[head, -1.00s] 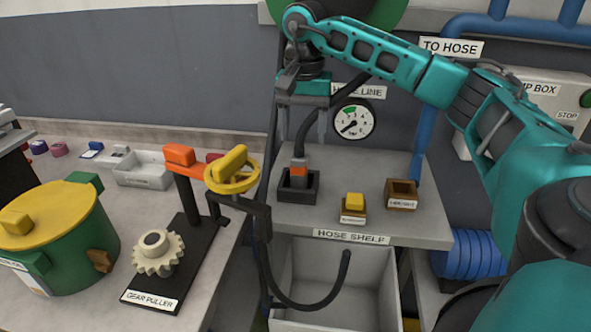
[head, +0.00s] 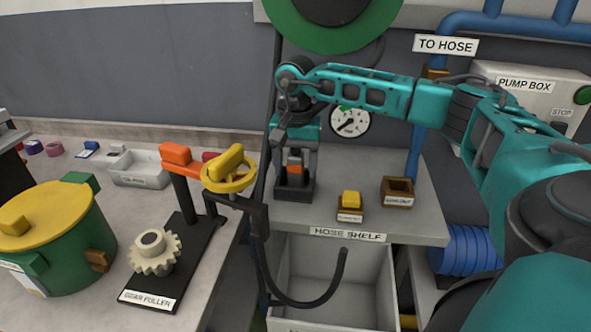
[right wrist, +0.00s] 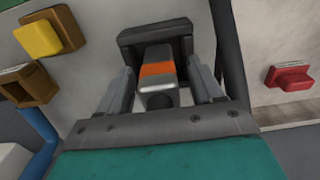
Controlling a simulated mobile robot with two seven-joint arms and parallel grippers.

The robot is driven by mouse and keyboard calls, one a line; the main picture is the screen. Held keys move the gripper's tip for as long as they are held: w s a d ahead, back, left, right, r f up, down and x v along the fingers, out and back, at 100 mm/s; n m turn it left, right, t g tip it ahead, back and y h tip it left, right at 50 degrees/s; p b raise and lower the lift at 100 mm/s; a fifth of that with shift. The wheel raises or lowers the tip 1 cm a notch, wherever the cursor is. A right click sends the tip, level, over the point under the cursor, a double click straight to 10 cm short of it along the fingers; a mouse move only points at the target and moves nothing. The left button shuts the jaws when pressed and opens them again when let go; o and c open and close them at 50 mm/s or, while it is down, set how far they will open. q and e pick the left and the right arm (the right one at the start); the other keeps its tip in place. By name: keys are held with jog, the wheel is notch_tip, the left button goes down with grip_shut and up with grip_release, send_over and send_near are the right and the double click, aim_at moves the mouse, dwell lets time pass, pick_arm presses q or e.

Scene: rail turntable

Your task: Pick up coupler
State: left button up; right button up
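The coupler, a grey block with an orange band (head: 295,167), stands in a black holder (head: 308,187) on the hose shelf. My right gripper (head: 297,160) is over the holder, pointing down. In the right wrist view its two grey fingers (right wrist: 161,85) are spread, one on each side of the coupler, with gaps visible on both sides. It is not closed on the coupler. My left gripper is not in view.
A yellow block in a wooden holder (head: 350,202) and an empty wooden socket (head: 397,192) stand on the shelf to the right. A black hose hangs before the open bin (head: 370,275). A gear puller (head: 165,285) and a green pot (head: 55,240) stand at left.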

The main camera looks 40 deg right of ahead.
jog(key=shift+r, duration=0.1)
jog(key=c, duration=1.2)
